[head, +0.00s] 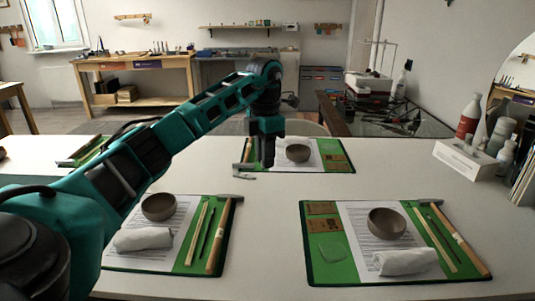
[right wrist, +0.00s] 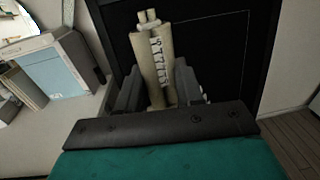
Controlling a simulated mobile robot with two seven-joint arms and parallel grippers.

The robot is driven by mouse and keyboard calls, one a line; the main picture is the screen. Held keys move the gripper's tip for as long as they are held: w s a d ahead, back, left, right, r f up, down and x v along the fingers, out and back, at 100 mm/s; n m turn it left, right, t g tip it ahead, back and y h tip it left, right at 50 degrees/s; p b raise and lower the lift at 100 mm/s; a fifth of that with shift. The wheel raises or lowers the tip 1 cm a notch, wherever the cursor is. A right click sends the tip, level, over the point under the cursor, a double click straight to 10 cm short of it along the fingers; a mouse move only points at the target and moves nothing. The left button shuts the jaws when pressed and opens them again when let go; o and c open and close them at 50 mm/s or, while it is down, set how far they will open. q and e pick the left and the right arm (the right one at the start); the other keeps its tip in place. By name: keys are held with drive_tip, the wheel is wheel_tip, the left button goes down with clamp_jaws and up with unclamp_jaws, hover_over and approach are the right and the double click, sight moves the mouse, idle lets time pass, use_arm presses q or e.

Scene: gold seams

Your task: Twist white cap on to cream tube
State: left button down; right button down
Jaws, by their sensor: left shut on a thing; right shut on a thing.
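The cream tube (right wrist: 150,58) shows in the right wrist view as a pair of joined barrels with dark print on the side and a narrow outlet at the top. My right gripper (right wrist: 159,82) is shut on its lower part, a finger on each side. The outlet looks uncovered. My left gripper (head: 264,160) hangs pointing down over the far middle of the table in the head view. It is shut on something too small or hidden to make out. I cannot see the white cap in either view. The right gripper and the tube are outside the head view.
Green mats (head: 312,262) on the white table (head: 270,235) hold bowls, cloths, papers and tools. A white tissue box (head: 463,160) and bottles (head: 468,117) stand at the right edge. The table between the two near mats is clear.

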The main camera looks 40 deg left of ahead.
use_arm(q)
drive_tip(key=shift+d, duration=0.1)
